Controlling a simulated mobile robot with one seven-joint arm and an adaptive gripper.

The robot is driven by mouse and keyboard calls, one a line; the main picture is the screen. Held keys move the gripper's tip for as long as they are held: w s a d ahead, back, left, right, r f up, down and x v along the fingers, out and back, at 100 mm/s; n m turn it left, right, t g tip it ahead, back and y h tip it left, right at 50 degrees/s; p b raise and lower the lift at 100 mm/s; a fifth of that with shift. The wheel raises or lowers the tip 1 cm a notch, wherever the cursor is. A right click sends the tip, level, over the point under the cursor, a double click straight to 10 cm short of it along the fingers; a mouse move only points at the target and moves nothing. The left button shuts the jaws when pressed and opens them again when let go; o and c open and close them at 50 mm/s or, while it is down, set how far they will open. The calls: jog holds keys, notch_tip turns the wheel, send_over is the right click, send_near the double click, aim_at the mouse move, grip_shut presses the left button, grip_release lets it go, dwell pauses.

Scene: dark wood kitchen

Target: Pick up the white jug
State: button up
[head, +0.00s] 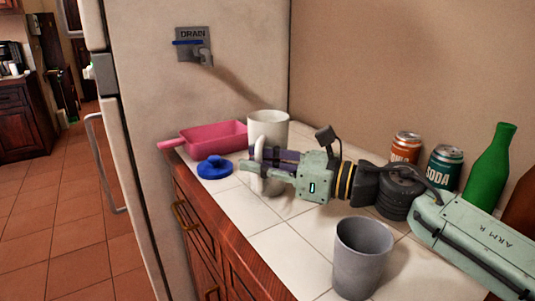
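The white jug (268,122) stands upright on the white tiled counter, near the wall and the fridge side. Its rim and upper body show, and its lower part is partly hidden behind my gripper. Its pale handle (258,148) faces the camera. My gripper (252,163) reaches in from the right, level with the jug's middle, with its fingers pointing left across the handle. The fingers overlap the handle in the picture. I cannot tell whether they are closed on it or apart from it.
A pink pan (215,138) and a blue lid-like object (214,167) lie left of the jug. A grey cup (361,258) stands in front. Two cans (405,147) (443,165) and a green bottle (489,165) stand right, behind my arm. The fridge (150,110) borders the counter's left.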

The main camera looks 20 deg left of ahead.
jog(key=shift+c, duration=0.4)
grip_shut()
